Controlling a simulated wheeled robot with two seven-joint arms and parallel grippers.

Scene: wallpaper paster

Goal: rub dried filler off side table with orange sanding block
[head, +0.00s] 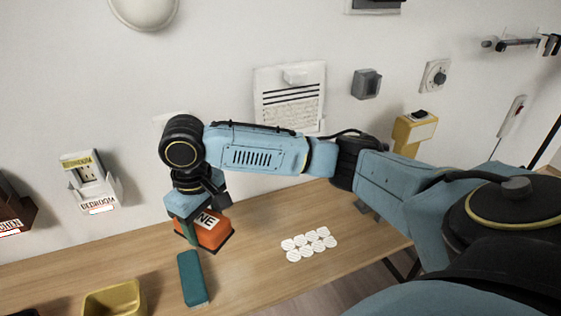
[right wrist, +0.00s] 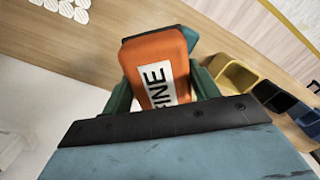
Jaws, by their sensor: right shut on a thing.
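My right gripper (head: 203,228) is shut on the orange sanding block (head: 217,234), which carries a white label. In the right wrist view the orange block (right wrist: 160,65) sits between the dark green fingers of the right gripper (right wrist: 160,90), and the label ends in "INE". The block is held over the wooden table (head: 350,235); I cannot tell its exact height. No dried filler can be clearly made out on the table. My left gripper is out of view.
A teal block (head: 192,278) lies just in front of the held block. A yellow bin (head: 113,299) is at the front left. Several white round discs (head: 309,244) lie to the right. Boxes, a notice (head: 290,98) and switches are on the wall behind.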

